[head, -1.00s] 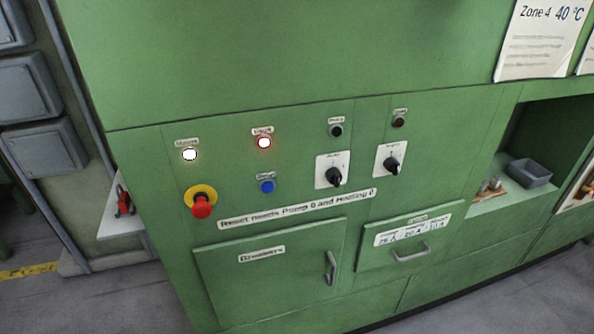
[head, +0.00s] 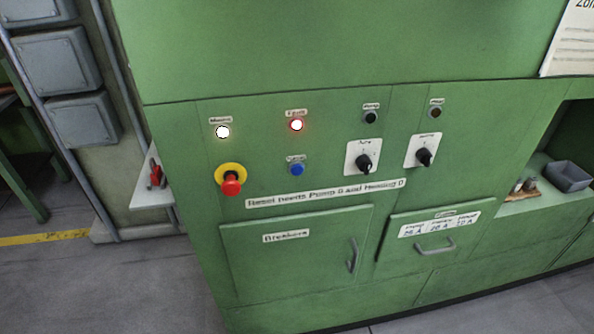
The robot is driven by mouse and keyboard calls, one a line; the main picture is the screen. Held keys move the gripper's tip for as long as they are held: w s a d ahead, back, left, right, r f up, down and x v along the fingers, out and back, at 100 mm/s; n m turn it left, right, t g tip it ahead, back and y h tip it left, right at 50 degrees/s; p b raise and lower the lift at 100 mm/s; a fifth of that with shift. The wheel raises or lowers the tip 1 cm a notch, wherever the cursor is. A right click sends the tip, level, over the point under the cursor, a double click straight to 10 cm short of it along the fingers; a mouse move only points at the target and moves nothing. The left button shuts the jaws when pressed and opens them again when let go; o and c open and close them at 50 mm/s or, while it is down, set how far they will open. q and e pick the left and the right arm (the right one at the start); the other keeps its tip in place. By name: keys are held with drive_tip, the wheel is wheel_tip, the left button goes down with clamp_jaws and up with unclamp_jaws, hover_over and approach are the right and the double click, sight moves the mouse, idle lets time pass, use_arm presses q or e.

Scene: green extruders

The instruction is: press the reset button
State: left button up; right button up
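The blue reset button (head: 296,169) is on the green panel in the head view, with a small label above it that is too blurred to read surely. A strip below (head: 326,193) says that reset needs pump 0 and heating 0. Two black rotary switches sit on white plates to the right, the left one (head: 364,161) and the right one (head: 424,156). The fault lamp (head: 297,125) glows with a red rim. The mains lamp (head: 222,132) glows white. The two dark lamps above the switches (head: 371,117) are unlit. Neither of my grippers is in view.
A red emergency stop (head: 231,183) on a yellow disc is left of the button. The breakers door (head: 295,262) and a drawer (head: 430,240) with handles are below. A recess at right holds a grey bin (head: 568,176). Grey floor lies in front.

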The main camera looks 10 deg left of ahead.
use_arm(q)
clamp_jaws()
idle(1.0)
